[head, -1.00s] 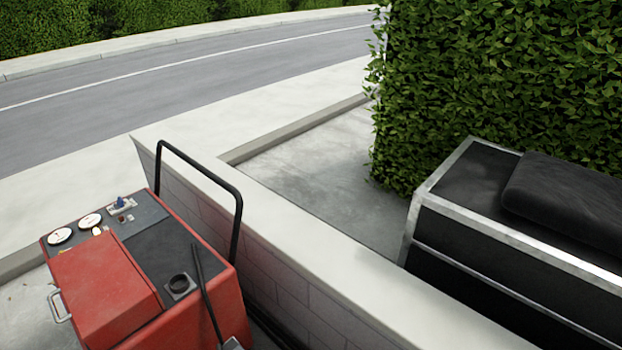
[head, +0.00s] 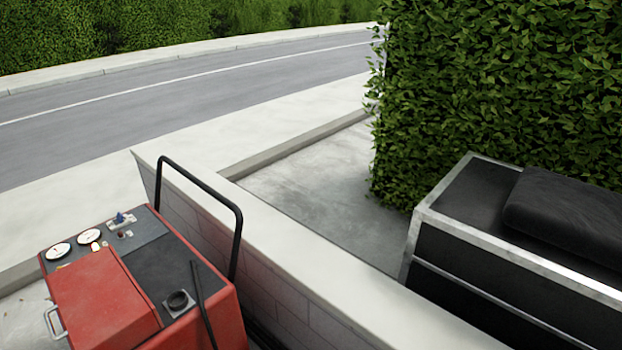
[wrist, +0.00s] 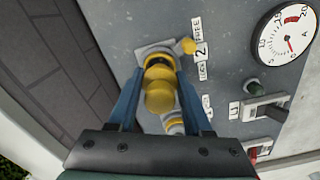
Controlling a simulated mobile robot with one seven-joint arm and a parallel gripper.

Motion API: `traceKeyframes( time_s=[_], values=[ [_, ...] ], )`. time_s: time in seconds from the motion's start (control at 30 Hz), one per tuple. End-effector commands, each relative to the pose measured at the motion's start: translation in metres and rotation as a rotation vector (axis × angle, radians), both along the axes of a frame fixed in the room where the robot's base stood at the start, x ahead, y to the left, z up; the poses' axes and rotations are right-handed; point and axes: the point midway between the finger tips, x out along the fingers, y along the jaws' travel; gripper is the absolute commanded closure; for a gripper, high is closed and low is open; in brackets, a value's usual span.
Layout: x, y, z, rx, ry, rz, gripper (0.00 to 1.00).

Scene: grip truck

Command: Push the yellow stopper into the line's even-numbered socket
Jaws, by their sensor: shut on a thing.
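In the wrist view, my gripper (wrist: 160,76) is shut on the yellow stopper (wrist: 160,97), with one blue finger on each side of it. The stopper's far end is up against or just in front of a socket with a grey plate (wrist: 146,50) on the panel. A small yellow knob (wrist: 188,45) is beside the plate. My gripper does not show in the head view.
Below the stopper, a grey fitting with a yellow band (wrist: 174,123) is partly hidden. A round gauge (wrist: 287,33) and switches (wrist: 266,108) are at the right. The head view shows a red machine (head: 100,300), a low wall (head: 290,270) and a black case (head: 470,200).

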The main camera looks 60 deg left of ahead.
Motion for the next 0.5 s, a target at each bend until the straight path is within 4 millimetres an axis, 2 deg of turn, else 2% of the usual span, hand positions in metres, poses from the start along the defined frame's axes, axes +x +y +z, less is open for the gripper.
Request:
traceKeyframes(
  time_s=[0.5],
  values=[
    [0.0003, 0.0003, -0.0101, 0.001, -0.001, 0.000, 1.00]
  ],
)
